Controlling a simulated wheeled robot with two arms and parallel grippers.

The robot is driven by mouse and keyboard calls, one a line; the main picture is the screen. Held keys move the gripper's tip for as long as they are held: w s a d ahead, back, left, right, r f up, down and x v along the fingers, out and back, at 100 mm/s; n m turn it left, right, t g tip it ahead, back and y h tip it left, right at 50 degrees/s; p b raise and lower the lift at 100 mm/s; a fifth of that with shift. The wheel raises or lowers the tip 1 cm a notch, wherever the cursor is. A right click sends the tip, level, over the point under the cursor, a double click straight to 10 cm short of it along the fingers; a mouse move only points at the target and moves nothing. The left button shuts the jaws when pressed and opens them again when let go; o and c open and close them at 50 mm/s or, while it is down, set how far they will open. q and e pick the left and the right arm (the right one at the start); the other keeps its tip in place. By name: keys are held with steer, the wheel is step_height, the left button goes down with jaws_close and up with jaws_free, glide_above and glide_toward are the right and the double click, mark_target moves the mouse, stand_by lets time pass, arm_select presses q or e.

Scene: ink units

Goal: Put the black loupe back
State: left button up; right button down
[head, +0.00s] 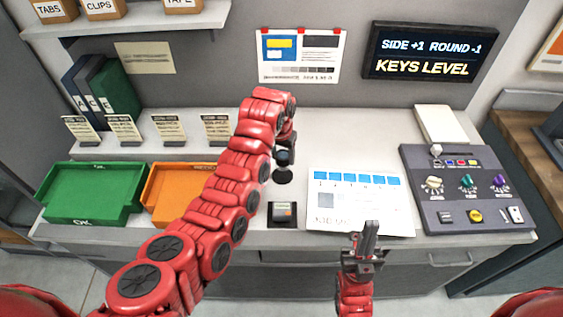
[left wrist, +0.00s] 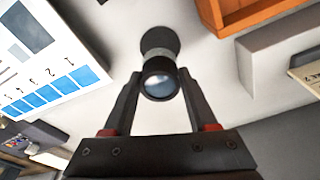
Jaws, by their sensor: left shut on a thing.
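The black loupe (head: 283,158) is held upright at mid-table, with its round lens facing the camera in the left wrist view (left wrist: 159,80). My left gripper (head: 286,140) is shut on it; in the left wrist view a finger stands on each side. A round black disc (head: 282,177) lies on the table just below the loupe; it also shows behind the loupe in the left wrist view (left wrist: 159,38). I cannot tell whether loupe and disc touch. My right gripper (head: 368,238) is empty at the table's front edge, its fingers close together.
A white printed sheet (head: 350,210) lies right of the disc, and a small black block (head: 282,222) in front of it. An orange tray (head: 160,205) and a green tray (head: 70,208) stand left. A grey control panel (head: 465,205) stands right. Cards line the raised back ledge (head: 190,150).

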mark_target(282, 166)
arm_select(q)
step_height(282, 166, down, 5)
steer(key=shift+w+a+r+p, duration=0.1)
steer(key=shift+w+p, duration=0.05)
steer(key=shift+p, duration=0.8)
steer(key=shift+f, duration=0.4)
steer(key=o, duration=1.4)
steer(key=shift+c, duration=0.2)
